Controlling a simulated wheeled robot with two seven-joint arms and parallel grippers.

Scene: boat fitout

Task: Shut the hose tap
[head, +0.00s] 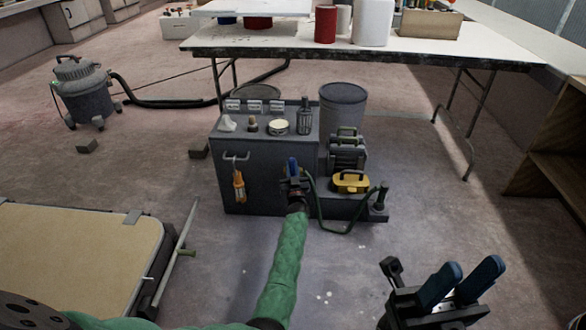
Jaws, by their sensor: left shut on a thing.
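A dark green hose (335,231) runs from the front of a grey cabinet (262,150), loops down and rises to a dark nozzle-like end (381,192) at the right. My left gripper (293,168) reaches the cabinet's right front, where the hose starts. It is shut there on what appears to be the hose tap, which its fingers and wrist hide. I cannot tell how the tap's handle is turned. My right gripper (462,281) is in the lower right, away from the cabinet, with its two blue fingers apart and nothing between them.
Small items stand on the cabinet top, and an orange-handled tool (239,187) hangs on its front. A yellow case (351,181) sits to the right. A long table (300,42) stands behind. A tan-topped panel (75,255) lies at the left. The floor in front is clear.

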